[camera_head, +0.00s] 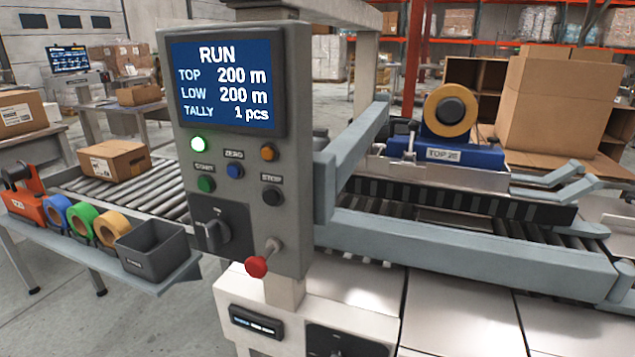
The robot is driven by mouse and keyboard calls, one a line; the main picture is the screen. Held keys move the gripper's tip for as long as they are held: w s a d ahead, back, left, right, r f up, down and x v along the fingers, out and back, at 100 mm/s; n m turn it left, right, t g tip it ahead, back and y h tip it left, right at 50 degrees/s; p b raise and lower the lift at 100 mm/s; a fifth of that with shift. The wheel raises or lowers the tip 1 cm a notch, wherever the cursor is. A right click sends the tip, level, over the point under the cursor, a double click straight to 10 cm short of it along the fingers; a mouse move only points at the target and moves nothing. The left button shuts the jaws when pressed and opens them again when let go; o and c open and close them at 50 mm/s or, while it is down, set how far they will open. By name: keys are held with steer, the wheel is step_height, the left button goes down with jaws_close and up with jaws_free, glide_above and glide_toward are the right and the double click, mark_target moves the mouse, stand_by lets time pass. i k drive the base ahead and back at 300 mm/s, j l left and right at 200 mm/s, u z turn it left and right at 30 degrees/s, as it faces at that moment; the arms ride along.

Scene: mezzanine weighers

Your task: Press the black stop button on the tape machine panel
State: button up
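The tape machine panel (222,187) is a grey upright box left of centre, facing me. The black stop button (271,197) sits on its right side, under a STOP label. The green start button (206,184) and the blue zero button (234,171) are to its left. The screen (222,87) reads RUN, TOP 200 m, LOW 200 m, TALLY 1 pcs. A green lamp (198,144) is lit, and an amber lamp or button (268,152) is above STOP. My gripper is not in view.
A red-knobbed lever (257,267) juts from the panel's lower right, below the stop button. A black rotary switch (213,231) is lower left. A side shelf (176,279) holds tape rolls and a grey bin (150,250). The space before the buttons looks clear.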

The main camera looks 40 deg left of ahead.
mark_target(271, 197)
steer(key=k+j, duration=0.15)
steer(key=j, duration=0.5)
steer(key=k+j+z, duration=0.15)
steer(key=j, duration=0.5)
steer(key=k+j, duration=0.15)
steer(key=j, duration=0.5)
steer(key=k+j+z, duration=0.1)
steer(key=j, duration=0.55)
steer(key=k+j, duration=0.3)
steer(key=j, duration=0.35)
steer(key=k+j+z, duration=0.15)
steer(key=j, duration=0.45)
steer(key=k+j, duration=0.3)
steer(key=j, duration=0.3)
steer(key=k+j+z, duration=0.1)
steer(key=k+j, duration=0.15)
steer(key=j, duration=0.4)
